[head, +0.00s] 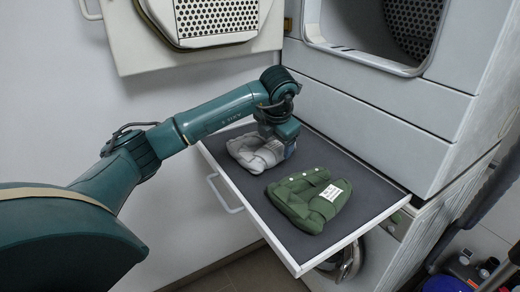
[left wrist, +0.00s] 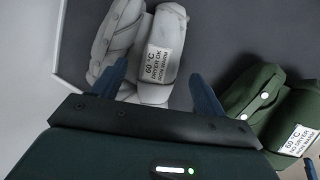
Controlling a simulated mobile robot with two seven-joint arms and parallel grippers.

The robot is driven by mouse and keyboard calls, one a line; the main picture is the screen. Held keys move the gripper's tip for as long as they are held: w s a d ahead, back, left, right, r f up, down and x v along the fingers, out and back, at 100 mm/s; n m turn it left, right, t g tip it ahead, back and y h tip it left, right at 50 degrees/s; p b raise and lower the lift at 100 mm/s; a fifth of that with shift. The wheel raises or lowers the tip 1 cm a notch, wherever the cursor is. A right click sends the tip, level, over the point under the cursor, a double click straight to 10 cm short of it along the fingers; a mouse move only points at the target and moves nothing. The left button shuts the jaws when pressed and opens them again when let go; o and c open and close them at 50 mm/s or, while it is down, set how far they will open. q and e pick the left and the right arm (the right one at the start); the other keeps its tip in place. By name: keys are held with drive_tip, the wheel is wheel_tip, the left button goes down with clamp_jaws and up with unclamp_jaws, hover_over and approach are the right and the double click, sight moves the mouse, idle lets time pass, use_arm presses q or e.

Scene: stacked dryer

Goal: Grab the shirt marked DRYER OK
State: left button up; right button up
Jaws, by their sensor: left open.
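A light grey shirt (head: 248,152) lies folded on the pull-out shelf. In the left wrist view the grey shirt (left wrist: 120,35) carries a white label (left wrist: 159,64) reading 60 °C, DRYER OK, IRON WARM. A green shirt (head: 297,205) lies folded nearer the shelf's front right. In the left wrist view the green shirt (left wrist: 262,92) has a label (left wrist: 298,140) reading NO DRYER. My left gripper (head: 284,150) is open and points down at the right side of the grey shirt. Its blue fingers (left wrist: 158,86) stand apart, the left one over the shirt's lower edge. Contact cannot be told.
The dark shelf (head: 360,196) has a pale rim and a handle (head: 224,196). The dryer body (head: 390,105) rises directly behind it, with its opening above. The open dryer door (head: 130,45) hangs at the upper left. Bottles and dark items (head: 470,270) stand at the lower right.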

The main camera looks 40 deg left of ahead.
sight(275, 148)
use_arm(q)
drive_tip(key=shift+x, duration=1.95)
drive_tip(key=shift+d, duration=0.1)
drive_tip(key=shift+c, duration=0.5)
drive_tip(key=shift+s, duration=0.1)
drive_tip(key=c, duration=1.1)
drive_tip(key=shift+c, duration=0.2)
